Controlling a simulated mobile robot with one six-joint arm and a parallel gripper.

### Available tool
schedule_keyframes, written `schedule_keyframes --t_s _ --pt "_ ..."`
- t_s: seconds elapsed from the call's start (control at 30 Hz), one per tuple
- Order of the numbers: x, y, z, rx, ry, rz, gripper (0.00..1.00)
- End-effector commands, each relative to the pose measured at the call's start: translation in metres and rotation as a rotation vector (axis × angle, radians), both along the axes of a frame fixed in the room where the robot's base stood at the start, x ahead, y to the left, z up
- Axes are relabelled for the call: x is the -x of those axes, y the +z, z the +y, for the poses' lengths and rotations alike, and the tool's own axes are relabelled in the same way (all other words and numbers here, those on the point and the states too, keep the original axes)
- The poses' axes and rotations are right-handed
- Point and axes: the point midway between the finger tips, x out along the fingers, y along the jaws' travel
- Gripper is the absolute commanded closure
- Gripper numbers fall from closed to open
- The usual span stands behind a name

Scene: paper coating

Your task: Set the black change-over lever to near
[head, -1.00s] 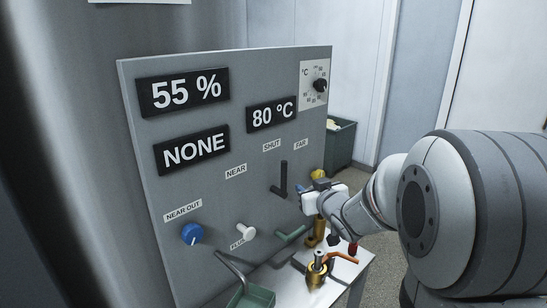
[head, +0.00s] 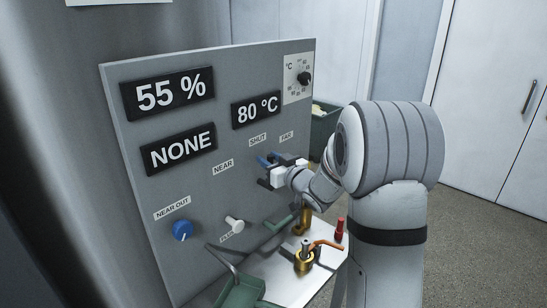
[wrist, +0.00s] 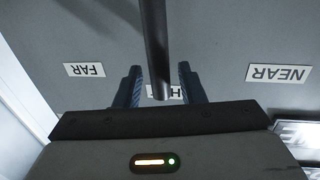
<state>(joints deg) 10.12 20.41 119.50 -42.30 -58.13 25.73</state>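The black change-over lever (wrist: 154,45) runs down the inverted wrist view, its end over the partly hidden SHUT label. It stands at SHUT, between the FAR label (wrist: 85,70) and the NEAR label (wrist: 277,73). My gripper (wrist: 160,72) is open, with one blue finger on each side of the lever and a gap visible on both sides. In the head view my gripper (head: 268,159) is at the panel just below the SHUT label (head: 258,140) and hides the lever. The NEAR label (head: 223,167) is to its left there.
The grey panel (head: 235,65) also carries a blue knob (head: 182,230), a white knob (head: 234,225), a dial (head: 305,79) and displays reading 55 %, 80 °C and NONE. Below stand brass fittings (head: 303,260) with an orange handle and a green tray (head: 240,292).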

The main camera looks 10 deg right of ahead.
Motion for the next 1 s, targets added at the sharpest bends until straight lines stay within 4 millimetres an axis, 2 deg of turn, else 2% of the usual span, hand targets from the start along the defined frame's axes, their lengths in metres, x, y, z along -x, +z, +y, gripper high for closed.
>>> schedule_keyframes --t_s 0.27,0.7,0.97,1.0 --pt "-0.002 0.0 0.001 0.001 0.0 0.0 0.65" --pt "-0.001 0.0 0.001 0.001 0.0 0.0 1.0" --pt "-0.001 0.0 0.001 0.001 0.0 0.0 1.0" --pt "-0.002 0.0 -0.02 0.002 -0.01 0.0 1.0"
